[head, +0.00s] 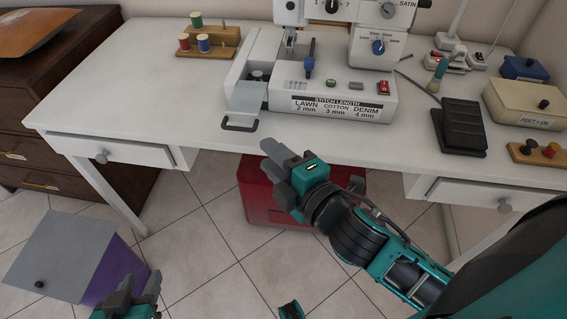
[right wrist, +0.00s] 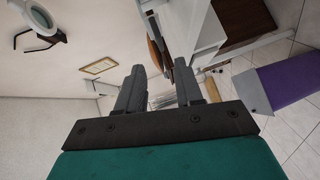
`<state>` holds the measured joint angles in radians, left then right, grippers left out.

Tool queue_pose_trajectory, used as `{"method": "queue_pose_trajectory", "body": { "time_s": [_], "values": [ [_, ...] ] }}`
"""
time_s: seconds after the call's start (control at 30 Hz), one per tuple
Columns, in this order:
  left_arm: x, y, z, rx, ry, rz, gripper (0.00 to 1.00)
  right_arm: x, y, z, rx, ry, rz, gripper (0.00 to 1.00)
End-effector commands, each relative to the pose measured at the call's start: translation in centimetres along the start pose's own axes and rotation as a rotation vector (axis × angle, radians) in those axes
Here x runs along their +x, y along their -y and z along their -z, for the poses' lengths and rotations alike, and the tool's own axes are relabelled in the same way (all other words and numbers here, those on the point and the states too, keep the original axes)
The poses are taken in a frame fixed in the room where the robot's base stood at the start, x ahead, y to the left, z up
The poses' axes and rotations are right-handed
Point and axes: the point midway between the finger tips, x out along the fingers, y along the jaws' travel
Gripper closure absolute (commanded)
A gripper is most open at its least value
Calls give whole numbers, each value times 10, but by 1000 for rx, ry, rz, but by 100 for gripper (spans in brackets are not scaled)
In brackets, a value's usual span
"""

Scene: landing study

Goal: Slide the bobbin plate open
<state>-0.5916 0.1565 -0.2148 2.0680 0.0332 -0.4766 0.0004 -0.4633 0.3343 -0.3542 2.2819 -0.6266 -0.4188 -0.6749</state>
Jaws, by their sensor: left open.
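The sewing machine (head: 330,97) stands on the white table. Its bobbin plate (head: 248,97) is a pale flat panel at the left of the bed, with a dark handle (head: 240,124) at its front end. The plate sits forward, and a recess with a round dark part (head: 258,75) shows behind it. My right gripper (head: 271,153) is in front of the table edge, right of the handle and apart from it. In the right wrist view its fingers (right wrist: 160,70) are spread with nothing between them. My left gripper (head: 138,285) is low at the bottom left, open and empty.
Thread spools on a wooden stand (head: 207,50) are at the back left. A black pedal (head: 459,125) and a beige box (head: 524,104) are at the right. A red container (head: 255,195) is under the table, a purple bin (head: 110,268) at lower left. The table's left part is clear.

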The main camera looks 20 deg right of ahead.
Motion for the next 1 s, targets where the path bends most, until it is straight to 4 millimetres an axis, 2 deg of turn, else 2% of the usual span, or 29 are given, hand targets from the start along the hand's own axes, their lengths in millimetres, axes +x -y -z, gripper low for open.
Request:
{"method": "queue_pose_trajectory", "body": {
  "time_s": [0.1, 0.3, 0.87, 1.0],
  "values": [
    [0, 0, 0, 0, 1, 0, 57, -15, 1, 0, 2, 0, 2, 64],
    [0, -1, 0, -3, 0, 0, 57, -27, 0, 0, 1, 0, 0, 64],
    [0, -2, 0, -12, -1, 0, 57, -28, 0, 0, 1, 0, -1, 64],
    [-8, -2, 12, -10, -2, 1, 57, -28, 4, -3, 105, 15, 42, 64]
  ]
}}
